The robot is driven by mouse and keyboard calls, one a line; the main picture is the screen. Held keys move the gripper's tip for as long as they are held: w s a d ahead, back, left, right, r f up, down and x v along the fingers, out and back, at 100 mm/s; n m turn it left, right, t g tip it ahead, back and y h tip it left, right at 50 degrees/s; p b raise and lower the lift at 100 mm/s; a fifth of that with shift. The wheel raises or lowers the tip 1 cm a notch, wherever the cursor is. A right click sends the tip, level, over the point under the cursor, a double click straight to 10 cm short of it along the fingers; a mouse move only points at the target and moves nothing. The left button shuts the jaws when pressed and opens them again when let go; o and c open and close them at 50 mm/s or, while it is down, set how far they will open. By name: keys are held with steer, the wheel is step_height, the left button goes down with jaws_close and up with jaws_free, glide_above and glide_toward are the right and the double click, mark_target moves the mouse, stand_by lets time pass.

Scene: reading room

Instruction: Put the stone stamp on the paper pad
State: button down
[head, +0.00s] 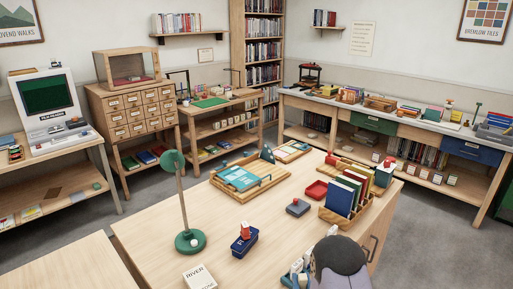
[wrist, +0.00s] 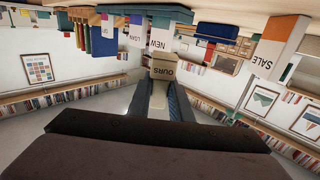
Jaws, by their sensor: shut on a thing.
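My gripper (head: 303,264) is low over the near edge of the front table in the head view, partly hidden by my own wrist. In the wrist view, which looks upside down, its two dark fingers (wrist: 160,98) are shut on a tan block marked "OURS" (wrist: 177,72), which looks like the stone stamp. In the head view the held block is too small to make out. A white printed block reading "RIVER" (head: 200,277) lies to the left of the gripper; I cannot tell whether it is the paper pad.
A green lamp (head: 188,240) stands left on the table. A blue box (head: 243,245) bears a red-topped thing. The table's middle is clear.

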steer(key=shift+s+d+f+h+p, duration=0.1)
steer(key=shift+d+h+p, duration=0.05)
steer(key=shift+d, duration=0.25)
steer(key=shift+s+d+f+h+p, duration=0.1)
steer(key=shift+d+h+p, duration=0.05)
steer(key=shift+d, duration=0.2)
steer(key=shift+a, duration=0.1)
steer(key=shift+w+a+b, duration=0.15)
steer(key=shift+a+b, duration=0.2)
steer(key=shift+b, duration=0.1)
steer(key=w+a+r+n+g+y+b, duration=0.1)
steer(key=a+r+n+y+b, duration=0.1)
steer(key=a+r+y, duration=0.35)
steer(key=w+a+r+n+y+b, duration=0.1)
steer(key=a+r+n+y+b, duration=0.15)
steer(key=a, duration=0.65)
steer(key=s+a+f+n+g+y, duration=0.4)
steer(key=s+a+n+g+y, duration=0.2)
steer(key=a, duration=0.5)
steer(key=s+g, duration=0.1)
steer(key=s, duration=0.1)
steer(key=shift+s+a+f+y+b, duration=0.15)
steer(key=shift+s+a+y+b, duration=0.15)
steer(key=shift+s+b, duration=0.05)
